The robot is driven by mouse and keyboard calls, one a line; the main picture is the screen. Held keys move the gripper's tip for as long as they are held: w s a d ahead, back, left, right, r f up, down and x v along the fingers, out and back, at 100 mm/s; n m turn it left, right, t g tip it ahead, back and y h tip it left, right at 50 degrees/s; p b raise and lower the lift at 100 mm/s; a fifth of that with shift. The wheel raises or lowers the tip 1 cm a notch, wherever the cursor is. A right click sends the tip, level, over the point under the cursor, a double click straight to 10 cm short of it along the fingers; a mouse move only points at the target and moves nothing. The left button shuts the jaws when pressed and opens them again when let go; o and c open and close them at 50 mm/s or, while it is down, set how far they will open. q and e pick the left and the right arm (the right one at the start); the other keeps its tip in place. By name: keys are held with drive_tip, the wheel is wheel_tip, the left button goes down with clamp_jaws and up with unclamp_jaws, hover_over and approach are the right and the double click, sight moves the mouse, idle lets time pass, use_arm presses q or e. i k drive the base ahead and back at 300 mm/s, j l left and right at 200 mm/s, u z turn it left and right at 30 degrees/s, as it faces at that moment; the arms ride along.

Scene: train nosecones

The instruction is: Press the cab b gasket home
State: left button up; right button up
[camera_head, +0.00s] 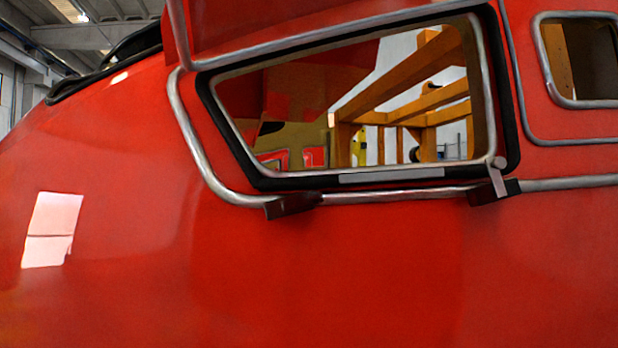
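A black gasket (506,110) runs around the slanted cab window (290,100) in the red nosecone. It borders the window's silver inner trim along the left, bottom and right sides and along part of the top. A pale grey strip (390,176) lies along its lower edge. I cannot tell whether the gasket is fully seated anywhere. No lettering shows which cab this is. Neither of my grippers is in view.
The red nosecone shell (330,270) fills most of the view. A silver rail (390,195) with two dark brackets runs below the window. A smaller silver-framed window (588,60) is at upper right. Orange beams (400,90) show through the cab window.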

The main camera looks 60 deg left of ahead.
sight(430, 173)
drive_tip(key=u, duration=1.45)
